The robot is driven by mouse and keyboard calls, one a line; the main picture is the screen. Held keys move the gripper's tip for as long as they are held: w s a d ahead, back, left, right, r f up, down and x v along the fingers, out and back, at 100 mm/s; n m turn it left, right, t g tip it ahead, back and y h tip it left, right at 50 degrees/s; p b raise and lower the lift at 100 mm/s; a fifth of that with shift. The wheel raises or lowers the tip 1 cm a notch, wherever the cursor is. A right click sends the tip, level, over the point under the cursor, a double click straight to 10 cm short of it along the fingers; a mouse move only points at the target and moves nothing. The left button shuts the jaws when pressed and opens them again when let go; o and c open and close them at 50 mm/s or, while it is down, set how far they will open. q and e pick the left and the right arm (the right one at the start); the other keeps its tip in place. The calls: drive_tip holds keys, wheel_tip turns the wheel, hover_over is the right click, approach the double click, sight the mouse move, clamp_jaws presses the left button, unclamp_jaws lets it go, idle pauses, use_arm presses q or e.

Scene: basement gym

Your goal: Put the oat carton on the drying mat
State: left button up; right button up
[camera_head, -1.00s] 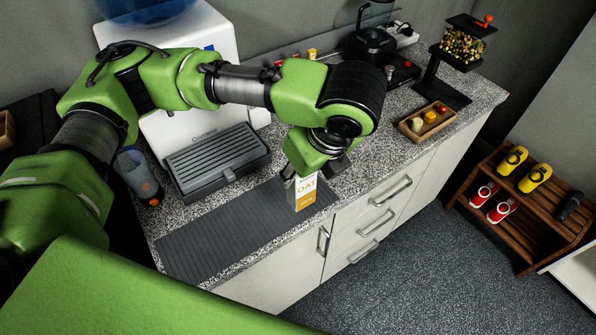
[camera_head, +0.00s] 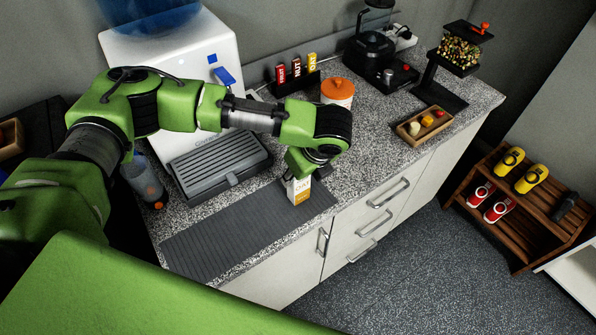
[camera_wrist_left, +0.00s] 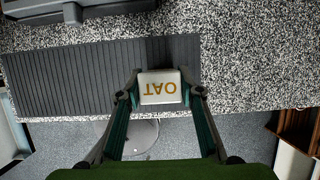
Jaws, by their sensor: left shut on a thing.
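The oat carton (camera_head: 299,193), white and orange with "OAT" on it, is upright at the right end of the dark grey ribbed drying mat (camera_head: 220,237). My left gripper (camera_head: 302,175) comes down from above and is shut on it. In the left wrist view the carton's top (camera_wrist_left: 159,90) sits between the two fingers, over the right part of the mat (camera_wrist_left: 60,80). The carton's base is close to the mat; I cannot tell whether it touches. My right gripper is not in view.
Behind the mat are a water dispenser with a grey drip tray (camera_head: 220,165), a bar rack (camera_head: 296,80) and an orange-lidded canister (camera_head: 338,92). A clear bottle (camera_head: 145,182) stands left. A small wooden tray (camera_head: 425,123) is at right. The mat's left part is free.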

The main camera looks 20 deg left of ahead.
use_arm(q)
drive_tip(key=o, duration=1.3)
drive_tip(key=shift+c, duration=0.2)
drive_tip(key=b+v, duration=0.2)
drive_tip(key=v, duration=1)
